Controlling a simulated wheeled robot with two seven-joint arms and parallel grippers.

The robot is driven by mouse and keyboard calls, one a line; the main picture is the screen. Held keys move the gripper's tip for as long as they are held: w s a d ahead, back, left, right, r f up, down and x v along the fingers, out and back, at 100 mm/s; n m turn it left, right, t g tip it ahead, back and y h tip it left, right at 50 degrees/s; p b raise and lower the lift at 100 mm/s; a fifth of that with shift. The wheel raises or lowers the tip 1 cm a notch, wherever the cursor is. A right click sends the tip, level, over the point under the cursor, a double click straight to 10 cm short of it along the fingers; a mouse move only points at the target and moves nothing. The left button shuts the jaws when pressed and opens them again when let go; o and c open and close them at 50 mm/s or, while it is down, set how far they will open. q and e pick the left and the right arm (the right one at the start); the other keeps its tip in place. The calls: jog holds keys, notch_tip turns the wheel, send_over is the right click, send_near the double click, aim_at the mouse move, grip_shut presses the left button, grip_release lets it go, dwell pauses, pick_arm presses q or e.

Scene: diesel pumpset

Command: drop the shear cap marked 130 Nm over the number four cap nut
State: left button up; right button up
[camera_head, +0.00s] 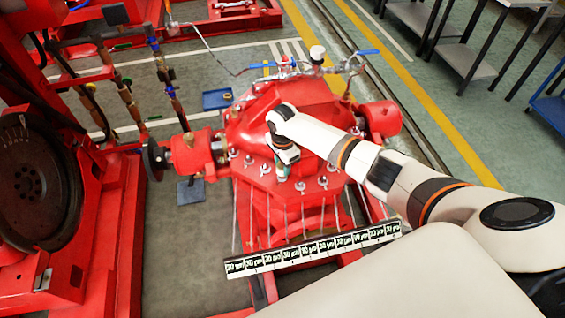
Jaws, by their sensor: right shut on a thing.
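My right gripper (284,163) points down over the front flange of the red pump casing (265,115). It is shut on a small teal and pale part (283,174), which looks like a cap. Its marking cannot be read. Small silver cap nuts and wing-shaped pieces sit along the flange edge, one (299,186) just right of and below the gripper and others (249,159) to its left. The gripper and arm hide part of the row. I cannot tell which nut is number four, or whether the held part touches one. My left gripper is not in view.
A black and white labelled strip (313,250) runs across the front, below the flange. Thin rods stand between it and the flange. A flywheel (35,185) on a red engine stands at left. Blue-handled valves (317,60) rise behind the pump. A blue tray (217,98) lies on the floor.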

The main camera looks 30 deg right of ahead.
jog(key=shift+p, duration=0.45)
jog(key=shift+f, duration=0.15)
dwell(0.6)
jog(key=shift+f+b, duration=0.3)
jog(key=shift+f, duration=0.1)
jog(key=o, duration=1.1)
jog(key=shift+r, duration=0.1)
notch_tip(320, 180, up, 12)
jog(key=shift+f+p, duration=0.1)
jog(key=shift+p, duration=0.55)
